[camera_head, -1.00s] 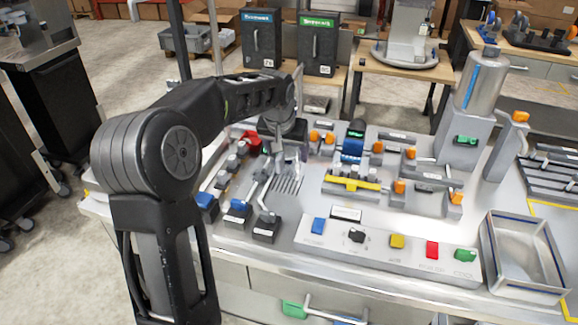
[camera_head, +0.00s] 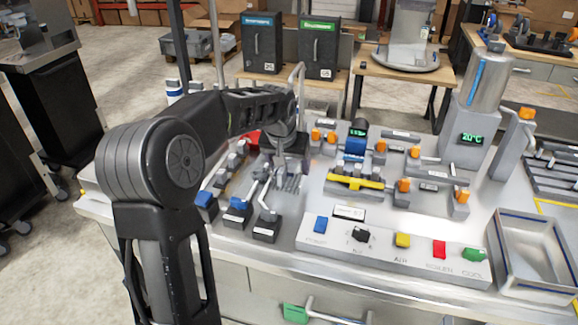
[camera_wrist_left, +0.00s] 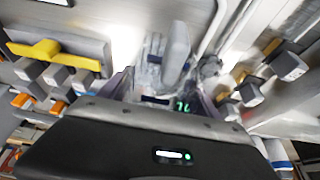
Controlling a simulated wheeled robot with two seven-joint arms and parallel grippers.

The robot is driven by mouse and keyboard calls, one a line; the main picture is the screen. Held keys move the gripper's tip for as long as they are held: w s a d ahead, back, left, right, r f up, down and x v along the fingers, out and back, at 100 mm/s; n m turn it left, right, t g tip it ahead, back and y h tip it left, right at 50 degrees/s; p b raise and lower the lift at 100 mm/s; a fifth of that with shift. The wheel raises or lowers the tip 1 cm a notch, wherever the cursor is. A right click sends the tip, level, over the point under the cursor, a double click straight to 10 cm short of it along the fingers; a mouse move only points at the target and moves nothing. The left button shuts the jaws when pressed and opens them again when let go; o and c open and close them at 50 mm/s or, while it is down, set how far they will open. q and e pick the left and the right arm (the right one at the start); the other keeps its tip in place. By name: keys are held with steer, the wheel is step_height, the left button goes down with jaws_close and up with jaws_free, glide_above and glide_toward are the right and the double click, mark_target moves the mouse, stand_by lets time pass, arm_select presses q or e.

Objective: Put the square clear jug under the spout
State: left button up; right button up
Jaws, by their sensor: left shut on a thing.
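In the head view the jug is mostly hidden by the gripper and hard to make out. A thin bent metal pipe (camera_head: 299,76), which looks like the spout, rises just behind the gripper. I cannot tell whether the jug stands under its mouth. My right gripper is not in view.
Lever valves (camera_head: 265,222) stand in front of the grating. A yellow-handled valve (camera_head: 357,182) and orange-knobbed fittings are to its right. A button panel (camera_head: 385,240) runs along the front edge, with an empty metal tray (camera_head: 535,250) at the right.

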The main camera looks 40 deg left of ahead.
arm_select(q)
steer(key=shift+f, duration=0.15)
steer(key=o, duration=1.4)
steer(key=shift+r, duration=0.2)
steer(key=v, duration=1.2)
steer(key=shift+b, duration=0.4)
steer(key=shift+w, duration=0.1)
